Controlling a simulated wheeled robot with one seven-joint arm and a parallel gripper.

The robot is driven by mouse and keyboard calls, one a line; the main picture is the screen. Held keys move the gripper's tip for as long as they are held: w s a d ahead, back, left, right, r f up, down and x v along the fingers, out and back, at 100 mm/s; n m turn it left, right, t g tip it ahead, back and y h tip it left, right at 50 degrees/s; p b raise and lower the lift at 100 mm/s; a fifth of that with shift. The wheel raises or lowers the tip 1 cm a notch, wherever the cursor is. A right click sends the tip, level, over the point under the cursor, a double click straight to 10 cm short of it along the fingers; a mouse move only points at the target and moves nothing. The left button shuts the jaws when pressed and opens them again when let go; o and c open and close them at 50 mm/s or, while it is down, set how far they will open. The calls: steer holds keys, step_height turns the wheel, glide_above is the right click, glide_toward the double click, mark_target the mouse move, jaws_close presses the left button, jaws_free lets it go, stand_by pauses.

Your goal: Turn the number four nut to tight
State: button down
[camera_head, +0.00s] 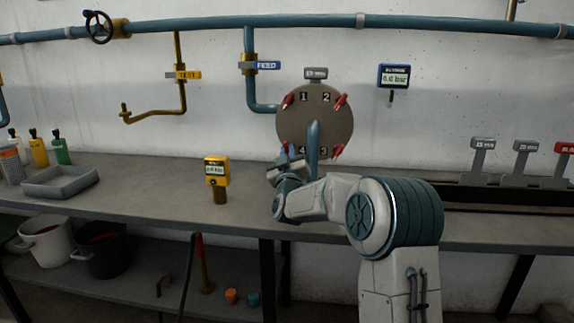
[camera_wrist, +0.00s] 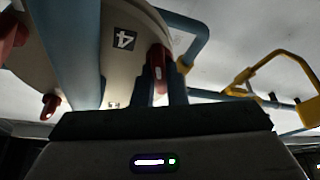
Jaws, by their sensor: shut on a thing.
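The round grey-brown cover plate (camera_head: 316,118) on the wall carries red nuts beside the numbers 1 to 4. The number four nut (camera_wrist: 157,62) is red with a pale mark and sits beside the label 4 (camera_wrist: 124,42) in the wrist view. My gripper (camera_wrist: 158,90) is shut on this nut, one finger on each side. In the head view my gripper (camera_head: 289,160) is at the plate's lower left and mostly hides the nut. The number one nut (camera_head: 288,100), number two nut (camera_head: 341,100) and number three nut (camera_head: 337,151) stand clear of it.
A blue pipe (camera_head: 313,140) comes down in front of the plate, close to my gripper. A yellow gauge (camera_head: 215,170) stands on the bench (camera_head: 140,190). A blue gauge (camera_head: 394,76) hangs on the wall. Grey tagged tools (camera_head: 482,146) stand in a rack at right.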

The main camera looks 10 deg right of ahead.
steer(key=m+g+h+b, duration=0.1)
steer(key=m+h+b, duration=0.1)
steer(key=m, duration=0.3)
steer(key=m+g+h+b, duration=0.1)
steer(key=m+h+b, duration=0.1)
steer(key=m, duration=0.3)
steer(key=m+g+h+b, duration=0.1)
steer(key=m+h+b, duration=0.1)
steer(key=m, duration=0.3)
steer(key=shift+a+f+h+b, duration=0.2)
steer(key=shift+h+b, duration=0.15)
steer(key=shift+h, duration=0.25)
steer(key=shift+m, duration=0.5)
steer(key=c, duration=1.5)
jaws_free()
steer(key=shift+r, duration=0.1)
steer(key=shift+o, duration=0.2)
